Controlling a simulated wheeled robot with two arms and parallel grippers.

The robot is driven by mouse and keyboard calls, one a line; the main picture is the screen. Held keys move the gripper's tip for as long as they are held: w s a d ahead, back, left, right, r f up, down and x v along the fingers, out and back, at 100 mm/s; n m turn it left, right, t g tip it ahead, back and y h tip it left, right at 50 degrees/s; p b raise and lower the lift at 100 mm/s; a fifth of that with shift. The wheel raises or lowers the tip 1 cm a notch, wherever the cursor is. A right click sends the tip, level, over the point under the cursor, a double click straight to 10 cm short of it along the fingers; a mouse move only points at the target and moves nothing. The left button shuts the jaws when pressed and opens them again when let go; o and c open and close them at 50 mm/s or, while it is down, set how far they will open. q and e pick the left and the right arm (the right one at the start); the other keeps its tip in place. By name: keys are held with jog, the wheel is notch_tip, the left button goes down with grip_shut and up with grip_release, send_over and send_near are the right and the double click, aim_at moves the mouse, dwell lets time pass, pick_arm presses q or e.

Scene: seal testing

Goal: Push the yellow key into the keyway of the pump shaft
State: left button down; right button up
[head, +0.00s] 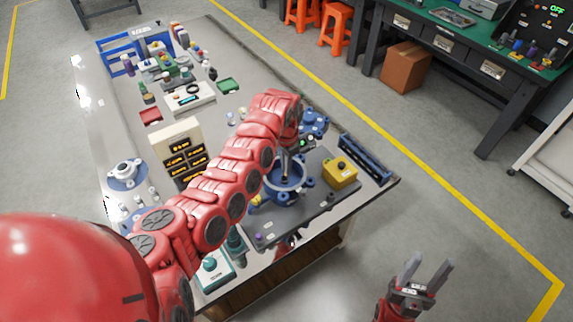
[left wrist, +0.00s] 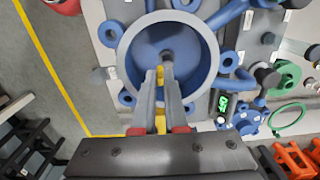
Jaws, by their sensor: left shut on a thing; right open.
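The blue pump housing (head: 287,186) stands on a grey plate on the table. Its round bowl (left wrist: 203,52) fills the upper middle of the left wrist view. I cannot tell how the key sits in the keyway. In the head view my left arm partly covers the pump. My right gripper (head: 430,268) is open and empty, off the table's front edge.
A yellow box with a black button (head: 340,172) stands right of the pump. A blue rail (head: 366,160) lies along the table's right end. A blue flanged part (head: 314,122) and a lit green display (left wrist: 222,102) are close to the pump.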

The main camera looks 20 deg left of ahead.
pick_arm(q)
jog(key=shift+f, duration=0.15)
dwell(0.4)
jog(key=shift+f, duration=0.25)
jog(key=c, duration=0.9)
grip_release()
jog(key=shift+r, duration=0.15)
jog(key=shift+r+p, duration=0.4)
jog(key=shift+r, duration=0.6)
jog(key=shift+r+p, duration=0.45)
jog(key=shift+r, duration=0.95)
